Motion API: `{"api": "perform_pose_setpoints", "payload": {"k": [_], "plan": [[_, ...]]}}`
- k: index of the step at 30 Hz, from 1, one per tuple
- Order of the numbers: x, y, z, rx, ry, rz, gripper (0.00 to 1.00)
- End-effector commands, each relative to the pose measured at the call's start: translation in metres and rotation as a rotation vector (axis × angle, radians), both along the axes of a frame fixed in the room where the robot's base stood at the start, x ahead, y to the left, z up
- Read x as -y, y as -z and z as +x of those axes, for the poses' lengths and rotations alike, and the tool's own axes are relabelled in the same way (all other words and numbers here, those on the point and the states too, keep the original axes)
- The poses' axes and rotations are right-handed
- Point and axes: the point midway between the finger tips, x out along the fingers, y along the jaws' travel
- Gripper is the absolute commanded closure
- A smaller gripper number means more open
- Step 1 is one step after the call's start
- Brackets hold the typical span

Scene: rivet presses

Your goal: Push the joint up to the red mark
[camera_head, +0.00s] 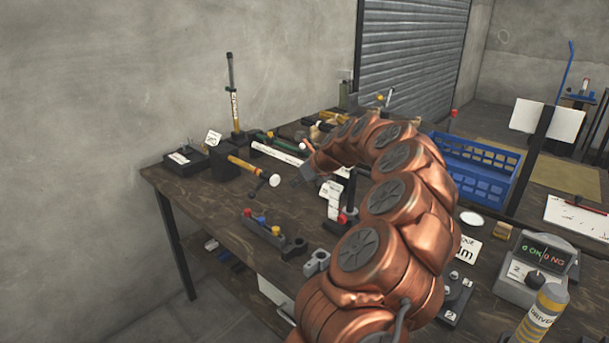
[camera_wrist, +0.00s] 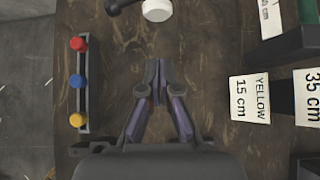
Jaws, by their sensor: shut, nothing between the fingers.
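My gripper (camera_wrist: 158,84) is shut and empty above the bare wooden bench top, its fingertips together. In the head view my gripper (camera_head: 304,177) is at the end of the copper-coloured arm, small and partly hidden by it. A press-like tool with an orange-yellow bar (camera_head: 240,163) and a black end lies to its left. Its white round knob (camera_head: 274,180) is just left of my gripper; a white knob on a black stem (camera_wrist: 157,10) also shows beyond the fingertips in the wrist view. I cannot make out a red mark on it or tell which part is the joint.
A rack with red, blue and yellow knobs (camera_wrist: 78,82) stands left of my gripper. A label reading "YELLOW 15 cm" (camera_wrist: 250,99) is at the right. An upright tool (camera_head: 233,100) stands at the back. A blue crate (camera_head: 478,165) is at the right.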

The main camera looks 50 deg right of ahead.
Motion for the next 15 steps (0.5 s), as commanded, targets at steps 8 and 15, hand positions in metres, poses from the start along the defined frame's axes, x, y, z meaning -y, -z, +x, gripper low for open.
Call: {"api": "perform_pose_setpoints", "payload": {"k": [8,15], "plan": [[0.000,0.019,0.035,0.000,-0.002,-0.002,1.00],[0.000,0.020,0.054,-0.001,-0.002,-0.001,1.00]]}}
